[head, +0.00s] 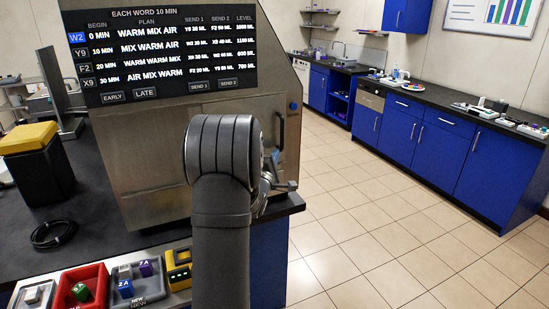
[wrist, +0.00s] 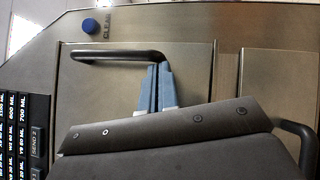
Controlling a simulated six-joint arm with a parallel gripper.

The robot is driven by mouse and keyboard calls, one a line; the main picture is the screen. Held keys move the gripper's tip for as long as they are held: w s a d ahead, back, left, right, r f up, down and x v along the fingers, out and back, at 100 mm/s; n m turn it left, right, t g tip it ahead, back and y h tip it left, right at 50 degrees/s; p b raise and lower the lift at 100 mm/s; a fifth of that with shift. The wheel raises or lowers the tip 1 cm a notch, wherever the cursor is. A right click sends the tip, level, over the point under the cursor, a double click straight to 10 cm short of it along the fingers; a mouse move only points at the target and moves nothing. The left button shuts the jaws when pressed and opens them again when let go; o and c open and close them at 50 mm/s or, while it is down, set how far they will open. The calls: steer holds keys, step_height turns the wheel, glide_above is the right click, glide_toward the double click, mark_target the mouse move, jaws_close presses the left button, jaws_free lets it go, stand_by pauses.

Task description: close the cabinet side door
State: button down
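The steel cabinet (head: 160,150) stands left of centre in the head view, with its side door mostly behind my arm. In the wrist view the side door (wrist: 100,95) is a flat steel panel with a dark bar handle (wrist: 115,54). The panel looks about flush with the frame, but a small gap cannot be ruled out. My gripper (wrist: 158,70) shows as two blue-grey fingers side by side, at the handle's right end. The fingers look shut, with no object visible between them. Whether they touch the handle or door is unclear. The head view hides the fingertips.
A second steel panel with a dark handle (wrist: 298,130) lies right of the door in the wrist view. Tiled floor (head: 370,225) is free to the right.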

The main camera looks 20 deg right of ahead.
steer(key=w+a+v, duration=0.1)
steer(key=a+v, duration=0.1)
steer(key=v, duration=1)
steer(key=shift+a+f, duration=0.2)
steer(key=shift+f, duration=0.15)
steer(key=shift+w, duration=0.1)
steer(key=s+d+x, duration=0.1)
steer(key=d+x, duration=0.1)
steer(key=x, duration=1)
steer(key=shift+d+r, duration=0.2)
steer(key=shift+r, duration=0.1)
steer(key=shift+s+a, duration=0.1)
